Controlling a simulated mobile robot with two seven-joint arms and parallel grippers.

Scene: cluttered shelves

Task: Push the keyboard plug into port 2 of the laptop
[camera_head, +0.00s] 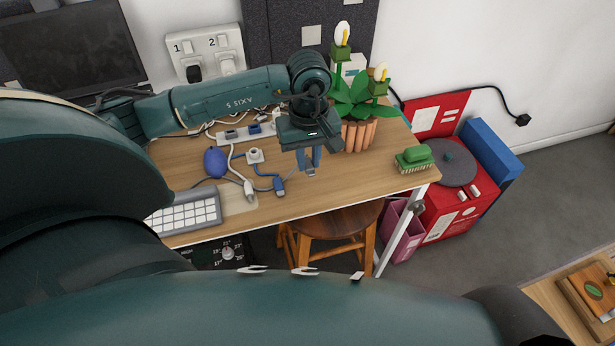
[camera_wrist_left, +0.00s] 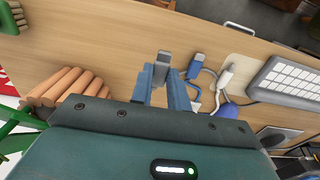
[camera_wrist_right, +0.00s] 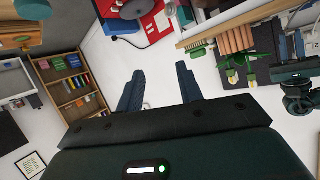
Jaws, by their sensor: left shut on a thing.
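My left gripper (camera_head: 309,165) is shut on a grey plug (camera_wrist_left: 162,65), held above the front of the wooden desk; it seems to be the keyboard plug. The keyboard (camera_head: 187,212), grey with white keys, lies at the desk's front left and also shows in the left wrist view (camera_wrist_left: 292,82). A thin grey cable runs from near it toward the held plug. A dark screen (camera_head: 70,50) stands at the far left, perhaps the laptop's; its ports cannot be made out. My right gripper (camera_wrist_right: 158,88) is open and empty, away from the desk.
A blue plug (camera_head: 280,188) and a white plug (camera_head: 249,190) lie beside the held plug. A white hub (camera_head: 255,156), a blue mouse-like thing (camera_head: 215,162) and a power strip (camera_head: 245,133) lie behind. A potted plant (camera_head: 358,125) and green brush (camera_head: 414,159) stand right.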

